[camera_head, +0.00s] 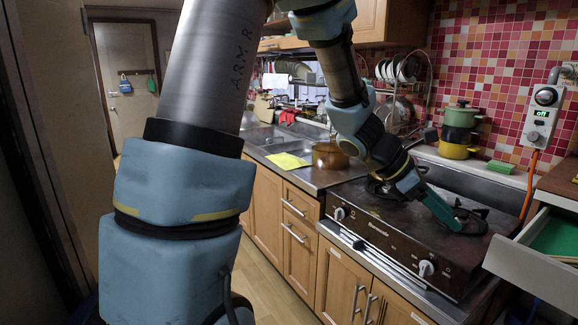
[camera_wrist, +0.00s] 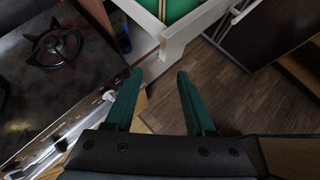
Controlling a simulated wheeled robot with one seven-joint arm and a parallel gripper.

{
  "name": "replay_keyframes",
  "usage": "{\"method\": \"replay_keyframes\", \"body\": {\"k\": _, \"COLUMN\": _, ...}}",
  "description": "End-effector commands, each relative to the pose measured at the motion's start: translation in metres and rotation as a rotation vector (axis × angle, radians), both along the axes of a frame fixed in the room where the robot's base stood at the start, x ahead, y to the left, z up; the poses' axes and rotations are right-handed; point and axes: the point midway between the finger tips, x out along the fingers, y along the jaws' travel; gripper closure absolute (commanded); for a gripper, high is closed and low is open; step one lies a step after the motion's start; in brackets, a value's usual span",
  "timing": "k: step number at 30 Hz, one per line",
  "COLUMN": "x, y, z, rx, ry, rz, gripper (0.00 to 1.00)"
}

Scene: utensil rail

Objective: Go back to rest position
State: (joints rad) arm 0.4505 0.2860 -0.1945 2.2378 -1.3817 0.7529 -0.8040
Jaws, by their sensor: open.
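My gripper (camera_wrist: 160,76) is open, with two green fingers spread apart and nothing between them in the wrist view. In the wrist view the fingers point toward the corner of an open white drawer (camera_wrist: 182,38), with wooden floor beyond. In the head view my gripper (camera_head: 440,208) is at the end of my outstretched arm, over the right part of the stove (camera_head: 385,232). Its fingertips are hard to make out there against the dark burner.
The open drawer (camera_head: 535,258), green inside, juts out right of the stove. Green and yellow pots (camera_head: 459,130) stand behind the stove. A brown pot (camera_head: 330,155) and a yellow sheet (camera_head: 287,161) lie left of it. The floor (camera_head: 262,275) before the cabinets is clear.

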Motion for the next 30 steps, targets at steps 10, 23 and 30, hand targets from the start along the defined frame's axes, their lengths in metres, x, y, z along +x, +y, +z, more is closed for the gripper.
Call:
{"method": "replay_keyframes", "body": {"k": 10, "x": 0.007, "y": 0.057, "z": -0.022, "rx": 0.119, "ry": -0.190, "rz": -0.144, "gripper": 0.45}}
{"method": "replay_keyframes", "body": {"k": 23, "x": 0.023, "y": 0.229, "z": -0.063, "rx": 0.450, "ry": -0.638, "rz": -0.658, "gripper": 0.45}}
{"method": "replay_keyframes", "body": {"k": 30, "x": 0.022, "y": 0.336, "z": -0.071, "rx": 0.628, "ry": -0.844, "rz": -1.111, "gripper": 0.45}}
